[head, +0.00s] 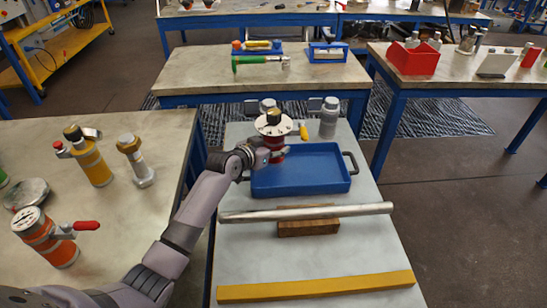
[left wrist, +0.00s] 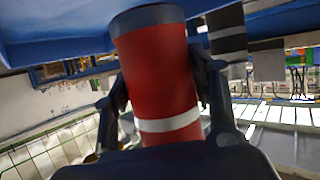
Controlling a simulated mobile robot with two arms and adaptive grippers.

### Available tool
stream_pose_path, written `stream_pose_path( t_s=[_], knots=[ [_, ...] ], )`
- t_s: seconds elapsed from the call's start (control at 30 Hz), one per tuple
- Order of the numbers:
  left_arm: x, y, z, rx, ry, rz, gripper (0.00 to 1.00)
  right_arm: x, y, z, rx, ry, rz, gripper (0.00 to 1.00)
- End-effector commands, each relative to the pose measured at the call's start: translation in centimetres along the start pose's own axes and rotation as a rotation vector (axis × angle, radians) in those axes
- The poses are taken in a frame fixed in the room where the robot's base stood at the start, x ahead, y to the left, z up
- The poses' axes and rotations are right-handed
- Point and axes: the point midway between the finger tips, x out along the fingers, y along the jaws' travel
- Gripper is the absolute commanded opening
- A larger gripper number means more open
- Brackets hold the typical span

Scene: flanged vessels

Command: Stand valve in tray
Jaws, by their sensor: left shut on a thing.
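The valve (head: 273,127) is a red cylinder with a pale flange and a dark cap on top. My left gripper (head: 266,153) is shut around its red body and holds it roughly upright at the back left corner of the blue tray (head: 300,180). In the left wrist view the red body (left wrist: 158,70) with a white band sits between the two fingers, close to a blue surface. Whether the valve's lower end touches the tray is hidden. The tray looks empty. My right gripper is not in view.
A metal bar (head: 340,209) lies across a wooden block (head: 308,227) in front of the tray. A yellow bar (head: 315,286) lies nearer. A grey bottle (head: 329,119) stands behind the tray. Several vessels, including an orange one (head: 50,242), stand on the left table.

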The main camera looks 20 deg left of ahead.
Motion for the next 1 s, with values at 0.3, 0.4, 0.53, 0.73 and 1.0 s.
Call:
stream_pose_path(
  t_s=[0.3, 0.4, 0.53, 0.73, 1.0],
  knots=[
    [1.5, 0.0, 3.4, -0.001, 0.005, -0.001, 0.0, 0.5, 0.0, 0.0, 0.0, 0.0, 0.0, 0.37],
    [1.6, 0.0, 3.7, 0.0, 0.007, -0.002, 0.0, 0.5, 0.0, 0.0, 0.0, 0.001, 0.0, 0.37],
    [1.6, 0.0, 3.7, 0.0, 0.007, -0.001, 0.0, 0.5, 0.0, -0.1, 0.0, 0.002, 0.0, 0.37],
    [1.6, 0.0, 4.1, 0.0, -0.001, 0.0, 0.56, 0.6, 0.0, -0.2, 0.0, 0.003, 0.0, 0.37],
    [1.6, 0.0, 4.1, 0.0, -0.001, -0.001, 0.72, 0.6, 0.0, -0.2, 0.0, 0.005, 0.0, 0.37]
  ],
)
